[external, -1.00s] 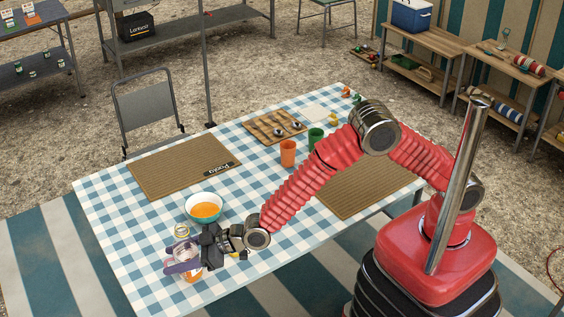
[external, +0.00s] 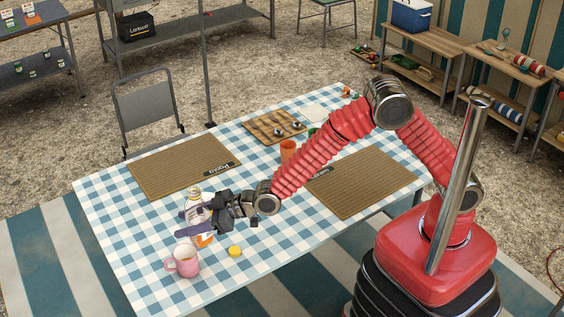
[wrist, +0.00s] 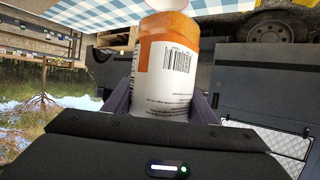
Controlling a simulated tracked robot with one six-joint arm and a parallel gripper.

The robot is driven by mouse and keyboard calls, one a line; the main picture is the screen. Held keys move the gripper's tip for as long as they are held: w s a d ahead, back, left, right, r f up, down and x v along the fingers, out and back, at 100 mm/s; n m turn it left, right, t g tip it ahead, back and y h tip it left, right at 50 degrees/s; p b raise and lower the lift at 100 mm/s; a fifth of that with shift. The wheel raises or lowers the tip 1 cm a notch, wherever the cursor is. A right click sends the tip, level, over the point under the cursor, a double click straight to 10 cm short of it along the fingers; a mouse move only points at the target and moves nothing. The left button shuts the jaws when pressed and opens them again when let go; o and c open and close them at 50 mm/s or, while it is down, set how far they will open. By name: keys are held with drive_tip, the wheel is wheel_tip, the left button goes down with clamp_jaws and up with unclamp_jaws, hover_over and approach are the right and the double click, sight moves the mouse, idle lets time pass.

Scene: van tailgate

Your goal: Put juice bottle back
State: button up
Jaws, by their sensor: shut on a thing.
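My gripper (external: 194,222) is shut on the juice bottle (external: 203,240), a clear bottle with an orange and white label. Its neck points up, and it looks roughly upright above the left part of the table. In the wrist view the bottle (wrist: 166,75) fills the space between the fingers, its white label with a barcode facing the camera. A small yellow cap (external: 235,251) lies to the right of the mug. I cannot tell the gap between bottle and tabletop.
The table has a blue checked cloth (external: 130,240). Two brown woven mats (external: 175,165) lie on it, one under my arm. An orange cup (external: 288,150) and a wooden board (external: 272,127) stand farther back. The front left of the cloth is largely clear.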

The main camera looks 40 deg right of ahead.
drive_tip(key=w+d+m+t+h, duration=0.1)
drive_tip(key=w+d, duration=0.3)
drive_tip(key=d, duration=1.1)
drive_tip(key=w+d+m+t+h, duration=0.1)
drive_tip(key=w+d, duration=0.2)
drive_tip(key=d, duration=1.2)
drive_tip(key=shift+w+f, duration=0.1)
drive_tip(key=shift+f, duration=2.55)
drive_tip(key=shift+f, duration=0.15)
drive_tip(key=shift+f, duration=2.8)
drive_tip(key=shift+f, duration=2.05)
drive_tip(key=shift+f, duration=0.1)
drive_tip(key=o, duration=1.3)
drive_tip(key=shift+c, duration=0.2)
